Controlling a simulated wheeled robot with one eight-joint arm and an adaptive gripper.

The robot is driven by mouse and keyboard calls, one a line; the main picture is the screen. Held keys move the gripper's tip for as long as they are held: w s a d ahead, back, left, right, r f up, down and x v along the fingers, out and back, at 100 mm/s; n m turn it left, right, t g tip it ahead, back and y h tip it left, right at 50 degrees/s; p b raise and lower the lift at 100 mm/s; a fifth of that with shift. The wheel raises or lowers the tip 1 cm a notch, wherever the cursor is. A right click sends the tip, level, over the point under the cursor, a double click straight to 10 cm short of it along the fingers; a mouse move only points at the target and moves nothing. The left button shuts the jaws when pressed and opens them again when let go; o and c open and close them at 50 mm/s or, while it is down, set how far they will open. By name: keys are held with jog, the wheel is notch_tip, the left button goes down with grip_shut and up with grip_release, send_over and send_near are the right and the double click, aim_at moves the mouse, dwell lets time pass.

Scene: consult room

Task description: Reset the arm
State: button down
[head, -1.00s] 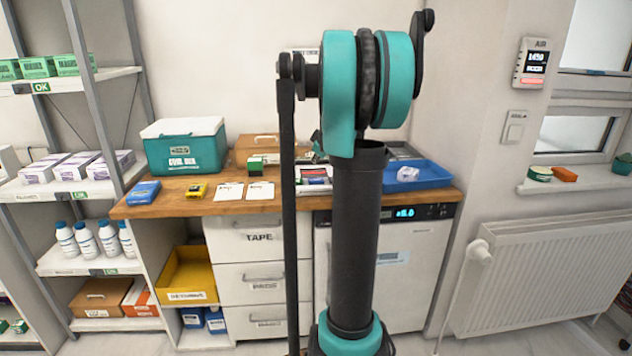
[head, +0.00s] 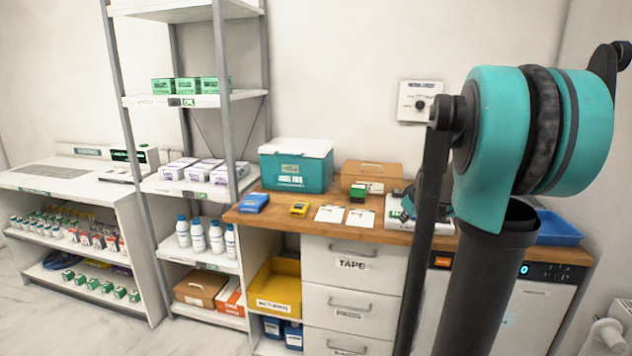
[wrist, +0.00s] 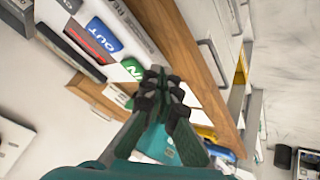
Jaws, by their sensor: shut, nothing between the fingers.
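My gripper (wrist: 168,92) is shut and empty in the wrist view, its dark fingertips together above the wooden worktop (wrist: 180,50). In the head view, my teal and black arm fills the right side and stands in front of the counter. It hides part of the worktop (head: 290,216) and the drawer unit's right side. Part of the gripper shows as a small dark shape just left of the arm, over the counter.
A shelf rack (head: 190,100) and a white bench (head: 60,178) stand left. Floor shows at lower left.

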jog(key=s+a+f+m+g, duration=0.1)
jog(key=s+a+f, duration=0.3)
jog(key=s, duration=0.5)
jog(key=s+a+f+m+g, duration=0.1)
jog(key=s+a+f+m, duration=0.2)
jog(key=s+f, duration=0.3)
jog(key=s+a+f+m+g, duration=0.1)
jog(key=s+a+f, duration=0.4)
jog(key=s, duration=0.9)
jog(key=shift+s+a+f+m+g, duration=0.25)
jog(key=shift+f+m+g, duration=0.05)
jog(key=shift+f+m, duration=0.3)
